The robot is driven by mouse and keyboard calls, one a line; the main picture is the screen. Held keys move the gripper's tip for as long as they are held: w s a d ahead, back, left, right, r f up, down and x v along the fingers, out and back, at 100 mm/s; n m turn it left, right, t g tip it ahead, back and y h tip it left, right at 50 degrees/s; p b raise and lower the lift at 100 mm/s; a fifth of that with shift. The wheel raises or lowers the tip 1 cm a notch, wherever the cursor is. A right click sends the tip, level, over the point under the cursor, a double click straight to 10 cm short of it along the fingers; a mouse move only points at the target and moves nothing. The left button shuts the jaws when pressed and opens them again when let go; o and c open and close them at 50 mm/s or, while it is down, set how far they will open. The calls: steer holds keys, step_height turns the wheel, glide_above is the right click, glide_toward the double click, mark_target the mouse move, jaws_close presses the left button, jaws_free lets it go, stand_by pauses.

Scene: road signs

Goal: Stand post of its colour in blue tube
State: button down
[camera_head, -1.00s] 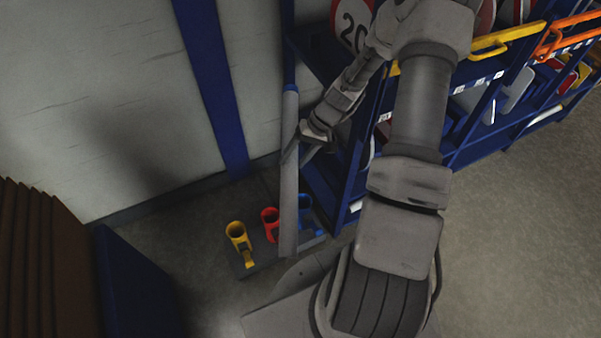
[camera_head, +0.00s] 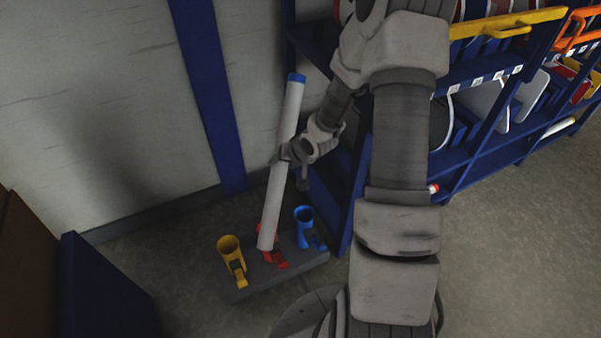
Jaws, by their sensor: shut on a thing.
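A long grey-white post (camera_head: 274,200) with a blue cap (camera_head: 296,78) leans slightly, its capped end up and to the right. My gripper (camera_head: 285,154) is shut around the middle of the post. The blue tube (camera_head: 304,226) stands open-topped at the right end of a dark grey base block (camera_head: 262,281). The post's lower end is left of the blue tube and covers most of the red tube (camera_head: 274,259) in the picture. I cannot tell its height above the base. The yellow tube (camera_head: 230,250) stands at the left, with nothing in it.
A blue rack (camera_head: 490,120) with signs and yellow and orange handles fills the upper right. A red-capped post end (camera_head: 433,188) shows near its lower edge. A pale wall (camera_head: 90,90) with a blue upright (camera_head: 212,110) lies behind. A blue panel (camera_head: 100,290) stands lower left.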

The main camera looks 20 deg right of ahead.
steer(key=shift+w+a+f+t+h+b, duration=0.1)
steer(key=shift+w+a+t+h+b, duration=0.35)
steer(key=shift+w+a+b, duration=0.55)
steer(key=shift+w+d+t+h+b, duration=0.35)
steer(key=shift+w+t+b, duration=0.1)
steer(key=shift+b, duration=0.6)
steer(key=w+d+f+m+g+h+b, duration=0.1)
steer(key=w+d+f+m+h+b, duration=0.15)
steer(key=d+f+m+h, duration=0.65)
step_height(320, 180, down, 28)
steer(key=n+h+b, duration=0.2)
steer(key=b, duration=0.8)
steer(key=shift+a+r+h, duration=0.15)
steer(key=shift+a+h, duration=0.05)
steer(key=shift+h, duration=0.2)
steer(key=shift+s+f, duration=0.1)
steer(key=shift+f, duration=0.8)
steer(key=shift+c, duration=0.7)
jaws_free()
